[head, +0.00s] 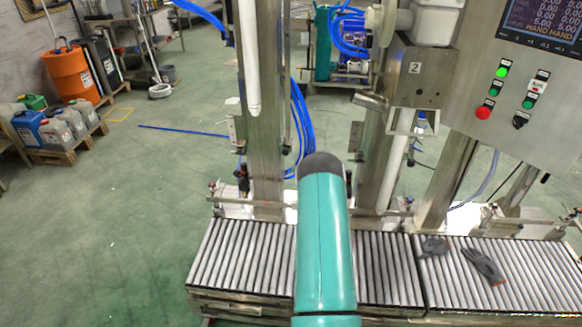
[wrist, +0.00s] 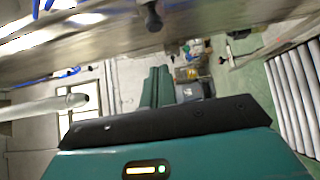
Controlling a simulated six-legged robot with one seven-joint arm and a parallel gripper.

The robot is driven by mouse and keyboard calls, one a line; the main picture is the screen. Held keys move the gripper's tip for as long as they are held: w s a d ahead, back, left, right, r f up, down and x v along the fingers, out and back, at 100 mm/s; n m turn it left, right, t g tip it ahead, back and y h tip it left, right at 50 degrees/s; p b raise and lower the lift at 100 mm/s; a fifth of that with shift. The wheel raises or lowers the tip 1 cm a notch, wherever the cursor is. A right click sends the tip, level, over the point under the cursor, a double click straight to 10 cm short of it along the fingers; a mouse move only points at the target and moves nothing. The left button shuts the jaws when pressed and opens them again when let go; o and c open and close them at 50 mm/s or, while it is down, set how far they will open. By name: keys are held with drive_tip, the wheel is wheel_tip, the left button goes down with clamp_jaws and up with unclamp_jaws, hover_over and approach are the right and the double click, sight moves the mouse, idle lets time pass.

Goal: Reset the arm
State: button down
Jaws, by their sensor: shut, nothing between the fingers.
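My gripper (wrist: 157,72) shows in the wrist view. Its two teal fingers stand side by side and closed together, with nothing between them, beyond the dark edge of my teal wrist housing. In the head view my teal arm rises from the bottom middle in front of the roller conveyor (head: 390,270), and its dark rounded joint is in front of the steel frame. The gripper itself is hidden in the head view.
A steel filling machine with a control panel (head: 515,80) stands at right. A white lance (head: 249,60) hangs left of centre; a pale lance (wrist: 45,107) shows in the wrist view. Grey gloves (head: 482,265) lie on the rollers.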

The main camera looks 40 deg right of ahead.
drive_tip(key=shift+s+a, duration=0.2)
drive_tip(key=shift+s, duration=1.85)
drive_tip(key=w+a+r+m+g+h, duration=0.1)
drive_tip(key=w+a+r+m+h, duration=0.2)
drive_tip(key=r, duration=0.5)
drive_tip(key=w+a+r+m+g, duration=0.1)
drive_tip(key=w+a+r+m, duration=0.1)
drive_tip(key=w+r, duration=0.45)
drive_tip(key=s+a+r+m+g, duration=0.4)
drive_tip(key=a+r+m, duration=0.2)
drive_tip(key=a+r, duration=0.95)
drive_tip(key=s+a+r+m+g+y, duration=0.1)
drive_tip(key=s+a+r+m, duration=0.1)
drive_tip(key=s+a, duration=0.45)
drive_tip(key=s+a+r+m+g+y, duration=0.15)
drive_tip(key=s+a, duration=0.25)
drive_tip(key=a, duration=0.5)
drive_tip(key=s+a+f+m+g+y, duration=0.1)
drive_tip(key=s+a+g, duration=0.1)
drive_tip(key=s+a, duration=0.5)
drive_tip(key=s+a+f+m+g+y, duration=0.1)
drive_tip(key=s+a+g, duration=0.1)
drive_tip(key=s+a, duration=0.5)
drive_tip(key=s, duration=0.5)
drive_tip(key=shift+s+a+f, duration=0.25)
drive_tip(key=shift+s+a, duration=0.1)
drive_tip(key=shift+a, duration=0.05)
